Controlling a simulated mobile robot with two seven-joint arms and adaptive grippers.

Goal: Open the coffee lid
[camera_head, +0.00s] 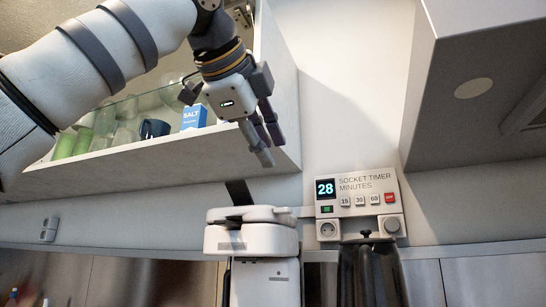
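The white coffee machine (252,240) stands at the bottom centre, its lower body cut off by the frame. A dark, thin flap (238,192) sticks up from the back of its rounded top; I cannot tell for sure whether it is the lid. My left gripper (269,152) hangs above and slightly right of the machine, fingers pointing down and right. The two fingers look a little apart with nothing between them. It is clear of the machine in the picture. My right gripper is not in view.
An open wall cabinet shelf (170,153) is behind my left arm, holding glasses, a dark mug (154,128) and a blue salt box (194,116). A socket timer (358,205) reading 28 is on the wall at right. A grey hood (480,90) overhangs the upper right.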

